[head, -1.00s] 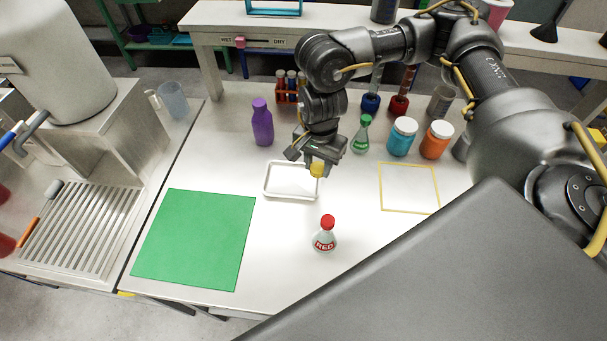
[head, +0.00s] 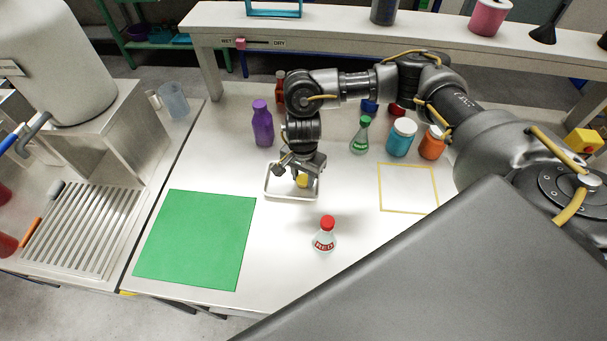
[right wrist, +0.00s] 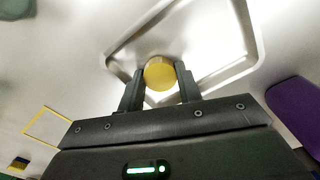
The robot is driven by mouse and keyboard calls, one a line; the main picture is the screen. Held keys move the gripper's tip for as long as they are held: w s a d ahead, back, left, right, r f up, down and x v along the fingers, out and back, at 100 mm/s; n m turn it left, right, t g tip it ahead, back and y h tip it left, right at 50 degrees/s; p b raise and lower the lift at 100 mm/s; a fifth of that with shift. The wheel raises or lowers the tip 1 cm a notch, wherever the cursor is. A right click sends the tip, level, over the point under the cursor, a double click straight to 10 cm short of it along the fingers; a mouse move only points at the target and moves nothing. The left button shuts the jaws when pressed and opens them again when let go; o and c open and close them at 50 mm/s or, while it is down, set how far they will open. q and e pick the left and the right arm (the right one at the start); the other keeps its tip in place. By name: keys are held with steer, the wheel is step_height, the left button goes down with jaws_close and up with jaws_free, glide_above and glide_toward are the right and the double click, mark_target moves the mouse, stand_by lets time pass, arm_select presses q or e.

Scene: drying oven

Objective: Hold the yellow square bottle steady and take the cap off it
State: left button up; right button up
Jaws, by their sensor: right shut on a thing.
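My right gripper (head: 303,180) is shut on a small round yellow cap (head: 302,181), low over the white-rimmed tray (head: 267,184). In the right wrist view the cap (right wrist: 160,74) sits between the two fingertips, with the tray rim around it. I cannot tell whether the cap touches the tray floor. No yellow square bottle can be made out on the table. My left gripper is not in view.
A red-capped flask (head: 325,236) stands in front of the tray. A purple bottle (head: 262,125), a green-capped flask (head: 361,136), a blue jar (head: 401,139) and an orange jar (head: 432,145) stand behind. The green mat (head: 195,240) and yellow-outlined square (head: 408,189) are empty.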

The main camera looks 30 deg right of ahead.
mark_target(303, 179)
steer(key=shift+f, duration=0.15)
steer(key=o, duration=0.8)
steer(key=shift+r, duration=0.35)
step_height(303, 179, up, 12)
steer(key=b, duration=0.1)
steer(key=shift+f, duration=0.15)
